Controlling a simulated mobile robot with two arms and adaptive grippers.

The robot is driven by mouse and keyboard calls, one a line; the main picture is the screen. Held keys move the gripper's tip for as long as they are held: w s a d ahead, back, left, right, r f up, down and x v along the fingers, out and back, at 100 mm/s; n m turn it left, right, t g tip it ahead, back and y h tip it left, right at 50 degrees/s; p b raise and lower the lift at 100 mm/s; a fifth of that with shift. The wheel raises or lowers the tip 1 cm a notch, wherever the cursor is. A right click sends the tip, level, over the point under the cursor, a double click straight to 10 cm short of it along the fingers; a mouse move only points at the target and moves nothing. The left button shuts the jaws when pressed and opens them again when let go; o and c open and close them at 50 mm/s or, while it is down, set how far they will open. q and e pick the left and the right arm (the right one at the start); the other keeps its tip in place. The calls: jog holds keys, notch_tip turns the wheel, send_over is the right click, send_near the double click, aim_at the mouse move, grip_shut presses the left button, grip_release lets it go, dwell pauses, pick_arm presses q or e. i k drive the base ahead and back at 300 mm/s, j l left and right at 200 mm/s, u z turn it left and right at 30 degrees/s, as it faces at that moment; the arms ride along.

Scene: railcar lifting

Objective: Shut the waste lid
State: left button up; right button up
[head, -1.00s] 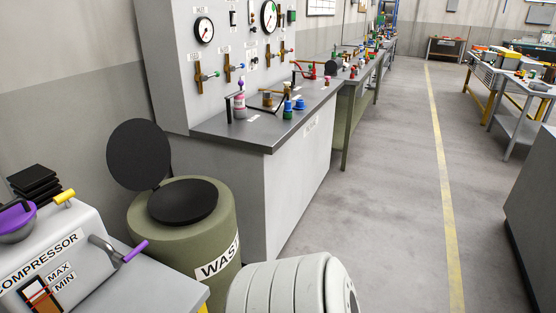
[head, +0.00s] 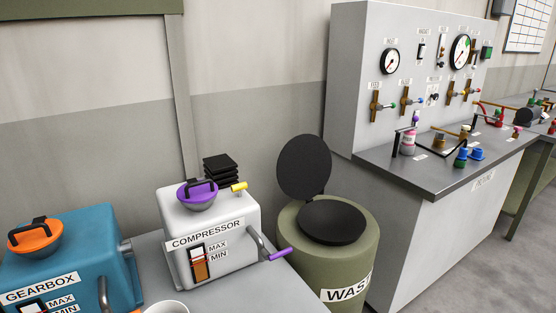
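The olive-green waste bin (head: 331,262) stands between the grey table and the test bench. Its round black lid (head: 304,167) is open, standing nearly upright at the back left of the rim. The bin's round top opening (head: 332,222) looks black, and I cannot make out anything inside. Neither of my grippers is in the picture.
A white compressor unit (head: 210,240) with a purple cap stands on the grey table (head: 262,292), left of the bin. A blue gearbox unit (head: 75,258) is further left. The grey test bench (head: 400,235) is close on the bin's right.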

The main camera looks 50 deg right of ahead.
aim_at(303, 169)
jog(key=z, duration=1.85)
jog(key=i+l, duration=0.65)
